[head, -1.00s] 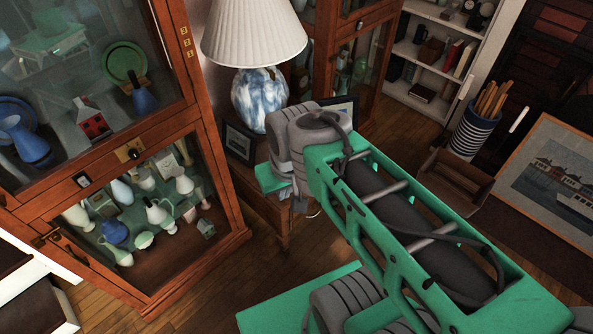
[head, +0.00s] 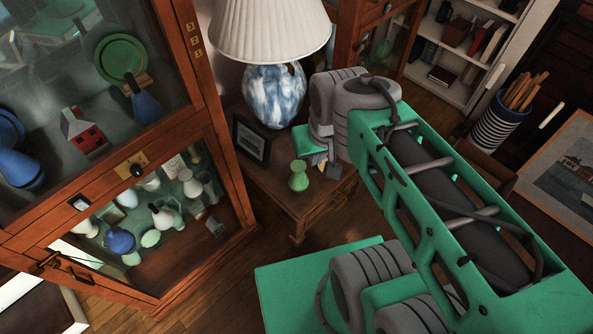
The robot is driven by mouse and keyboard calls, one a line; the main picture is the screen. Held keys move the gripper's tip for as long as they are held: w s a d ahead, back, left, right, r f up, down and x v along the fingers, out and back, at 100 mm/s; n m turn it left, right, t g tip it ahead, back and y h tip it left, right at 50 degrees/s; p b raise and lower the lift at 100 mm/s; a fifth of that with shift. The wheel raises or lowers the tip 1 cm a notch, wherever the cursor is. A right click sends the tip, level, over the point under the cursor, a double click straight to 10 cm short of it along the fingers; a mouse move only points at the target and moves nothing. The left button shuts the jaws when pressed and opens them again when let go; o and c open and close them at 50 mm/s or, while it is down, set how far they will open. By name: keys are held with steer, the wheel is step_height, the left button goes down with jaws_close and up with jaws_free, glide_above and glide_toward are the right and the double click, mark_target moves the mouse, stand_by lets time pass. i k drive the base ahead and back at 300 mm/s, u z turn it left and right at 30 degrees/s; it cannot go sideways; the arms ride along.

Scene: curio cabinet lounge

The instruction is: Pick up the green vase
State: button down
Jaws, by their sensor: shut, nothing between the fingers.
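A small green vase (head: 299,176) stands upright on the wooden side table (head: 325,208), near its front left corner. My gripper (head: 326,168) is just right of the vase in the picture, at the end of my green and grey arm. Its fingers look small and are partly hidden by the arm. It is shut and empty, and the vase stands apart from it.
A blue and white lamp (head: 273,96) and a dark picture frame (head: 250,139) stand on the same table, behind the vase. A glass-fronted cabinet (head: 231,150) with several vases is at left. A striped pot (head: 497,127) of sticks stands at right.

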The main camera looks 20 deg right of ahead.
mark_target(298, 180)
steer(key=u, duration=1.55)
steer(key=k, duration=1.05)
steer(key=i, duration=0.45)
